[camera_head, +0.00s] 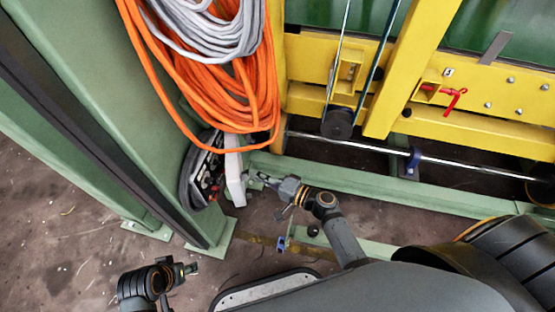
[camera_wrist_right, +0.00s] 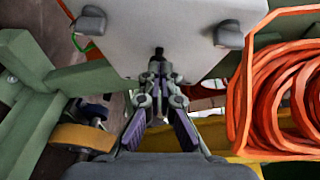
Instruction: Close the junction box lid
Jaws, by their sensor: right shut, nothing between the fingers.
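The junction box (camera_head: 197,178) is mounted on the green post, with dark and red parts showing inside it. Its pale grey lid (camera_head: 235,180) stands open to the right of the box, seen nearly edge-on. My right gripper (camera_head: 262,178) is just right of the lid, pointing at it. In the right wrist view the lid (camera_wrist_right: 165,28) fills the top middle, with a grey lug at each side. The shut, empty fingertips (camera_wrist_right: 158,52) are in front of it; I cannot tell whether they touch. My left gripper (camera_head: 191,268) is low, away from the box; its jaw state is unclear.
Orange cable coils (camera_head: 215,85) hang above the box and show in the right wrist view (camera_wrist_right: 285,95). A yellow frame (camera_head: 480,105) and a steel rod (camera_head: 340,140) are to the right. Green beams run along the floor. Open floor (camera_head: 60,225) lies left.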

